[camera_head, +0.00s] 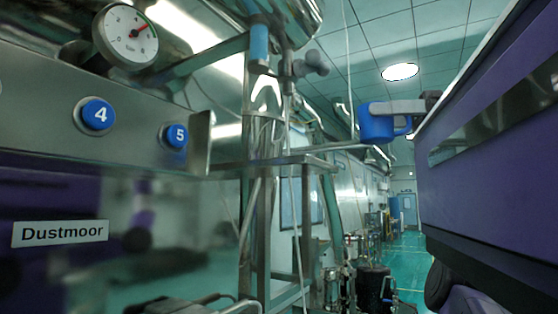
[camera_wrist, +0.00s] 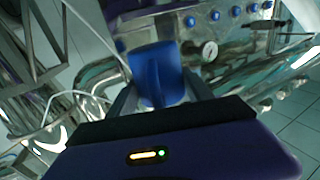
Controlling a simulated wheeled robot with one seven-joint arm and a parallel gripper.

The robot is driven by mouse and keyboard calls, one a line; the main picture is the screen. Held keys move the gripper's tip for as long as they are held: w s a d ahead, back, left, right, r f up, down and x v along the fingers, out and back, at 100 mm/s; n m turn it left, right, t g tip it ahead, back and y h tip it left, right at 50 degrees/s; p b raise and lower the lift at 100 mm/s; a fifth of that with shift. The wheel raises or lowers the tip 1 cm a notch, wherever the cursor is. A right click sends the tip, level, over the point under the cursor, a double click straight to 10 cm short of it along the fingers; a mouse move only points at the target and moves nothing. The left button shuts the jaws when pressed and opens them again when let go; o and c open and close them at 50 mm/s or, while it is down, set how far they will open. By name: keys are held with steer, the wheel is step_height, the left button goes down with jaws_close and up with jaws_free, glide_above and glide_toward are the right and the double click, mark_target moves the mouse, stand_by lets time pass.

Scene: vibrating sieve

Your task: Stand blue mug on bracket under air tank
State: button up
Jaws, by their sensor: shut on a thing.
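The blue mug (camera_head: 376,124) is in the air right of centre in the head view, roughly upright, its handle toward my gripper (camera_head: 404,108). My gripper is shut on the mug at its handle side. In the wrist view the mug (camera_wrist: 150,62) sits between the fingers of my gripper (camera_wrist: 160,90). A flat metal plate on a post, seemingly the bracket (camera_head: 285,160), is left of the mug and a little lower in the picture. A shiny rounded vessel, seemingly the air tank (camera_head: 300,14), is above it. The mug is apart from the plate.
A pale hose (camera_head: 300,235) runs down by the post. The aisle floor (camera_head: 410,262) looks clear.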

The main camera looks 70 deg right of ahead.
steer(key=w+a, duration=0.1)
steer(key=w, duration=0.4)
steer(key=w+b, duration=0.1)
steer(key=w, duration=0.5)
steer(key=w+a, duration=0.1)
steer(key=w, duration=0.4)
steer(key=shift+w+a, duration=0.15)
steer(key=shift+a, duration=0.15)
steer(key=f+b, duration=0.2)
steer(key=w+f+b, duration=0.1)
steer(key=b, duration=0.1)
steer(key=shift+a+f, duration=0.1)
steer(key=shift+f, duration=0.25)
steer(key=shift+s+r, duration=0.1)
steer(key=o, duration=1.4)
